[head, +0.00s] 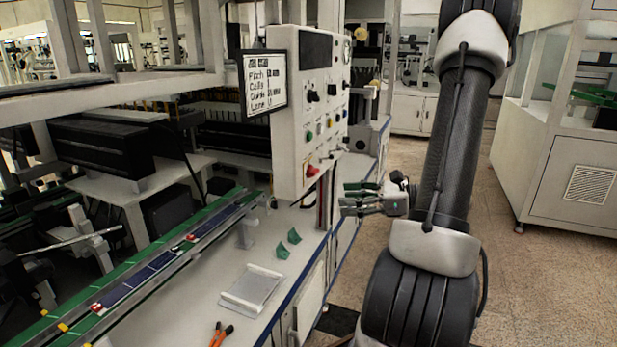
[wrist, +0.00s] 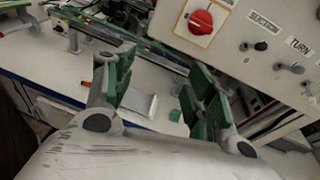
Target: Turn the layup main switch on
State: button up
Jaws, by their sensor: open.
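The control panel (head: 286,160) is a pale upright box beside the bench, left of my gripper in the head view. A red rotary switch (head: 312,171) sits low on its face. In the wrist view a red knob (wrist: 201,22) shows on a white plate with a yellow edge, at the top and beyond the fingers; I cannot read its setting. My gripper (head: 349,200) is open and empty, with green finger pads. It is to the right of the panel, a little lower than the red switch and apart from it. The wrist view shows both fingers (wrist: 160,82) spread.
Black knobs marked SUCTION (wrist: 261,46) and TURN (wrist: 297,68) are near the red knob. A screen (head: 264,83) juts from the panel's left. The bench holds a metal tray (head: 251,288), green pieces (head: 282,251) and orange-handled pliers (head: 221,334). Open floor (head: 520,270) lies right.

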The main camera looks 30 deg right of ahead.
aim_at(318, 171)
jog(key=w+a+r+t, duration=0.1)
jog(key=w, duration=0.2)
jog(key=w+a+r+m+t, duration=0.1)
jog(key=w+r, duration=0.1)
jog(key=w, duration=0.1)
jog(key=w+a+r+m, duration=0.1)
jog(key=w+a, duration=0.1)
jog(key=w, duration=0.1)
jog(key=shift+w+r+t, duration=0.25)
jog(key=shift+r+t, duration=0.1)
jog(key=shift+t, duration=0.05)
jog(key=shift+c, duration=0.2)
jog(key=c, duration=1)
